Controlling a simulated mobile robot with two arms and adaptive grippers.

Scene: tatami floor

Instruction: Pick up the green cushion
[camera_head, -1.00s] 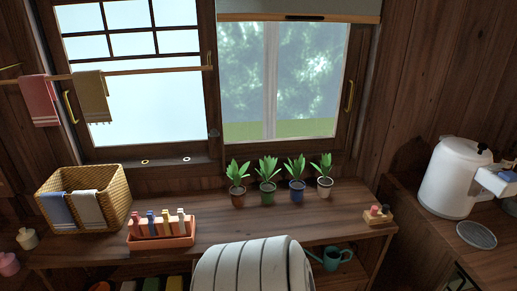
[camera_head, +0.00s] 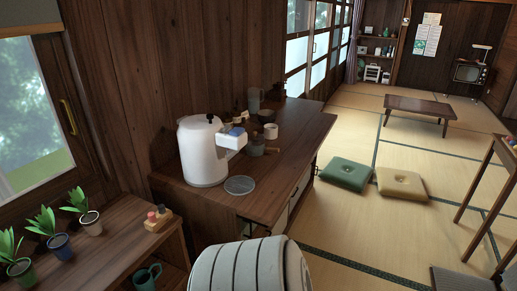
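The green cushion (camera_head: 345,174) lies flat on the tatami floor, right of the wooden counter and left of a tan cushion (camera_head: 401,184). It is square with a dimple in the middle. The two cushions lie close together on the floor. Neither of my grippers shows in the head view.
A wooden counter (camera_head: 283,163) with a white water boiler (camera_head: 202,150) stands between me and the green cushion. A low table (camera_head: 418,106) stands farther back. A taller wooden table (camera_head: 491,165) is at the right edge. Open tatami (camera_head: 360,229) lies in front of the cushions.

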